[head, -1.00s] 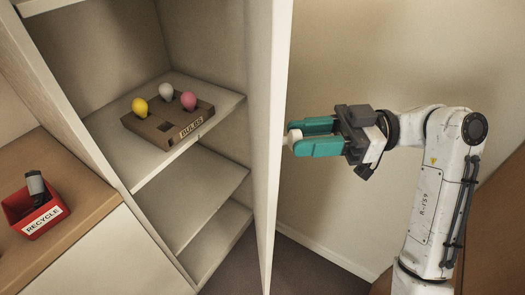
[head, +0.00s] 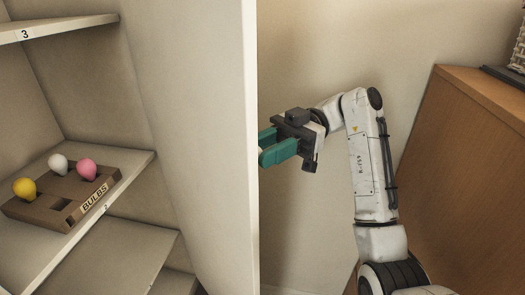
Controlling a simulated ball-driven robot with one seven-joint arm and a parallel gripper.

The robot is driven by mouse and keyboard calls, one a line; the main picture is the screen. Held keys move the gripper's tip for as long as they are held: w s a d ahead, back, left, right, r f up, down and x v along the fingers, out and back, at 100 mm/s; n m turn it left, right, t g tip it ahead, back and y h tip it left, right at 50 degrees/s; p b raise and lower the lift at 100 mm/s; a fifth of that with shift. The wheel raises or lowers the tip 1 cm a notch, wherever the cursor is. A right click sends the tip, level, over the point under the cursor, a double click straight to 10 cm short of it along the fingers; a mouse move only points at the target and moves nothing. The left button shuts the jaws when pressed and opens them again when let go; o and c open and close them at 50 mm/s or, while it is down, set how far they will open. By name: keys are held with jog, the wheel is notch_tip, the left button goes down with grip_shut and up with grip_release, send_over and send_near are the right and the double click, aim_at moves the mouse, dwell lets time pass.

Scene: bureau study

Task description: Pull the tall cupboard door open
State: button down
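The tall cupboard door (head: 249,120) stands wide open in the head view. Its long pale edge runs from top to bottom near the middle of the picture. My gripper (head: 263,149) is at the door's outer side, right of that edge. Its teal fingers point left and close around the pale door knob, which is almost wholly hidden by the door edge and the fingers. The fingertips are partly hidden too. The open cupboard shows a shelf (head: 140,162) on the left.
A brown tray (head: 68,208) marked BULBS holds yellow, white and pink bulbs on the shelf. An upper shelf marked 3 (head: 75,24) is above. A wooden cabinet (head: 460,170) stands at right, near my arm. Bare wall (head: 330,50) lies behind the arm.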

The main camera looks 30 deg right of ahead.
jog(key=c, duration=0.8)
grip_release()
jog(key=shift+r, duration=0.1)
jog(key=s+r, duration=0.8)
jog(key=s, duration=0.1)
jog(key=s+r, duration=0.4)
jog(key=s, duration=0.1)
jog(key=shift+r+p, duration=0.3)
jog(key=shift+r, duration=0.1)
